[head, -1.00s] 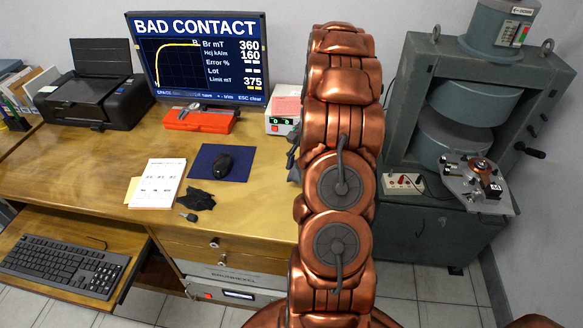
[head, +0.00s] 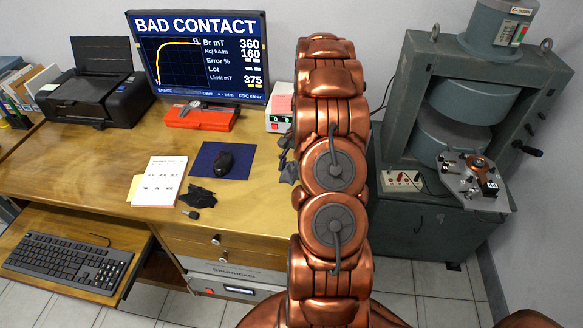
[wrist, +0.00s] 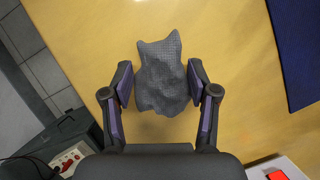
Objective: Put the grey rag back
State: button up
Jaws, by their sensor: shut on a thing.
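The grey rag (wrist: 162,80) is a crumpled, dimpled cloth between the two fingers of my gripper (wrist: 159,82) in the wrist view. The pads press on its left and right sides, and the gripper is shut on it. The desk top (wrist: 90,30) is behind the rag; I cannot tell how high above it the rag hangs. In the head view my arm hides most of the gripper. A bit of the grey rag (head: 288,173) shows left of the arm, over the right end of the desk.
A dark crumpled cloth (head: 201,195) and a small dark object (head: 190,214) lie near the desk's front edge. A blue mat (head: 222,161) with a mouse, a notepad (head: 159,180), a red case (head: 200,118) and a meter (head: 279,124) are nearby. A green press (head: 470,130) stands right.

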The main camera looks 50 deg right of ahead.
jog(key=shift+f, duration=0.15)
jog(key=o, duration=1.1)
jog(key=shift+o, duration=0.2)
jog(key=b+v, duration=0.2)
jog(key=v, duration=1)
jog(key=shift+b, duration=0.3)
